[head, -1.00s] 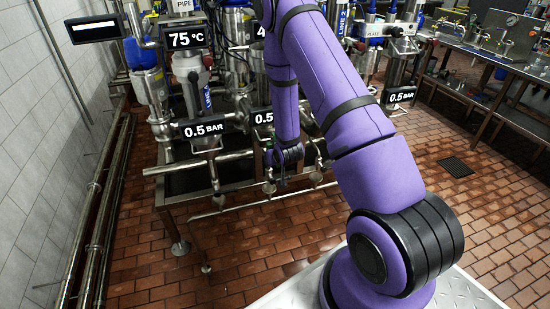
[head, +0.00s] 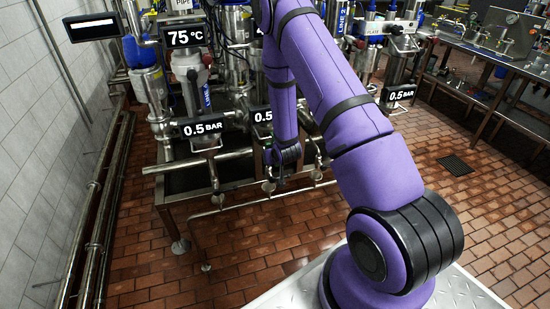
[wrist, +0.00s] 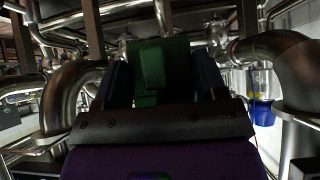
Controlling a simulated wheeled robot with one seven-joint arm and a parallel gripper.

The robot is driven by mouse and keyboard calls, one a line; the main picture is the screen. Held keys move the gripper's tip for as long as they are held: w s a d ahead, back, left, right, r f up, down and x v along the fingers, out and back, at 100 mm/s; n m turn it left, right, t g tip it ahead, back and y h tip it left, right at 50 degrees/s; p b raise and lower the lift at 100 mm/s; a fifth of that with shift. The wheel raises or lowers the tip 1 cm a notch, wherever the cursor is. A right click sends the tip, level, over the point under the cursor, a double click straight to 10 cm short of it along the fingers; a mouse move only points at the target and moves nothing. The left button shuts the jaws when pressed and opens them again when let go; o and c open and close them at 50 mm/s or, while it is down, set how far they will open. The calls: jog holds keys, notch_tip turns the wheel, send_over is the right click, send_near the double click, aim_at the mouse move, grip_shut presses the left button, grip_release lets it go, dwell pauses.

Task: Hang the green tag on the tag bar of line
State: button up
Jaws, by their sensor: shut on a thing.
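In the wrist view the green tag (wrist: 163,68) is between the fingers of my gripper (wrist: 165,75), which is shut on it. Its lower part is dark and partly hidden by the gripper body. In the head view my gripper (head: 277,172) hangs at the end of the purple arm, low at the front of the valve skid; the tag cannot be made out there. A tag bar cannot be told apart from the pipes in either view.
The steel valve skid (head: 175,182) stands ahead, with pipes and pressure displays (head: 203,128) close around my gripper. Curved steel pipes (wrist: 75,85) flank the gripper in the wrist view. A steel bench (head: 480,55) is at right.

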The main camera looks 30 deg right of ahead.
jog(key=o, duration=1.1)
jog(key=shift+r, duration=0.1)
jog(key=v, duration=1)
jog(key=shift+s+a+r, duration=0.1)
jog(key=shift+s+r, duration=0.1)
jog(key=shift+s, duration=0.1)
